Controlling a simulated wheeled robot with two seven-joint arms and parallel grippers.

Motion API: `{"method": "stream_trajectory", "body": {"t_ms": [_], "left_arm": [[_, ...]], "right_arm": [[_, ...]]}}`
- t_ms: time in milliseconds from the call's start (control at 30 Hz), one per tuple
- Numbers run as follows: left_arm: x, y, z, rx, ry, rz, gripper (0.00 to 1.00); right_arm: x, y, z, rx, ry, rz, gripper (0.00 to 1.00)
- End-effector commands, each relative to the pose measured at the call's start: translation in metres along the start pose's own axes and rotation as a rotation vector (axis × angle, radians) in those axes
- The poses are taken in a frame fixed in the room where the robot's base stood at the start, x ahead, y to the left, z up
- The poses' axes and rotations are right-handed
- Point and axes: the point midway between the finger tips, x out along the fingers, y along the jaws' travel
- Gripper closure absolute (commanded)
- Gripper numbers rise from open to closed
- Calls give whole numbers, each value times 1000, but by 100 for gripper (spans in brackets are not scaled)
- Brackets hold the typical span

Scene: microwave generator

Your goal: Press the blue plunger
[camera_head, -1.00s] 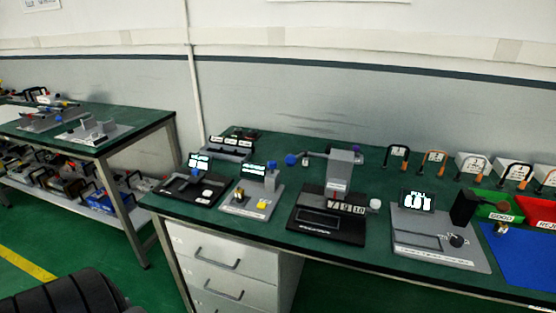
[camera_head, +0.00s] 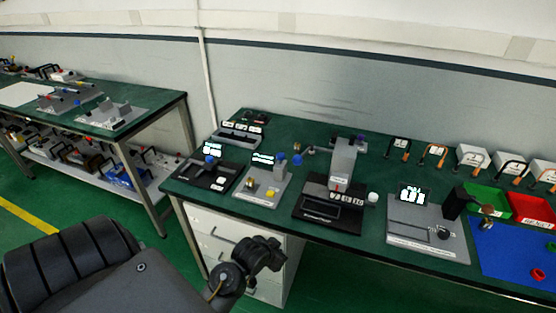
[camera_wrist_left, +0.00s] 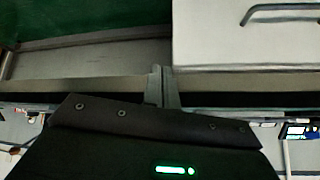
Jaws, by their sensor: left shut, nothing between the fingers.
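Several blue knobs show on the bench devices in the head view, and I cannot tell for certain which is the plunger. One blue block (camera_head: 281,158) stands on the grey device (camera_head: 262,186) with a small screen. Another blue knob (camera_head: 297,150) sits at the left end of a bar by the tall grey press (camera_head: 343,160). A small blue knob (camera_head: 208,159) is on the leftmost black device (camera_head: 205,175). My left gripper (camera_head: 276,254) is low in front of the drawers, apart from all of them. In the left wrist view its fingers (camera_wrist_left: 163,88) are shut and empty.
The green bench (camera_head: 400,150) has a front edge above white drawers (camera_head: 283,265). A grey scale (camera_head: 425,228), green and red trays (camera_head: 525,208) and a blue mat (camera_head: 515,255) stand to the right. Another bench is at the left. Floor space lies between the benches.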

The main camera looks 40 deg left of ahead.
Motion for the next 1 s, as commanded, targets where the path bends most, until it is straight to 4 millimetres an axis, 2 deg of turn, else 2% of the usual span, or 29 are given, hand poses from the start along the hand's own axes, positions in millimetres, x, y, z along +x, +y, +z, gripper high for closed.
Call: {"method": "stream_trajectory", "body": {"t_ms": [33,200,400,500,667,1000], "left_arm": [[-14,-16,-32,-18,55,-25,100],[-30,-72,-117,-94,249,-104,100],[-57,-133,-197,-196,469,-178,100],[-71,-156,-223,-242,556,-203,100],[-82,-173,-241,-278,623,-223,100],[-83,-175,-242,-281,631,-225,100]], "right_arm": [[-8,0,-1,0,0,0,64],[-13,0,-1,0,-1,0,64],[-19,0,-1,0,0,0,64],[-22,0,-2,0,0,0,64],[-23,0,-2,0,0,0,64],[-23,-1,-2,1,0,-1,64]]}}
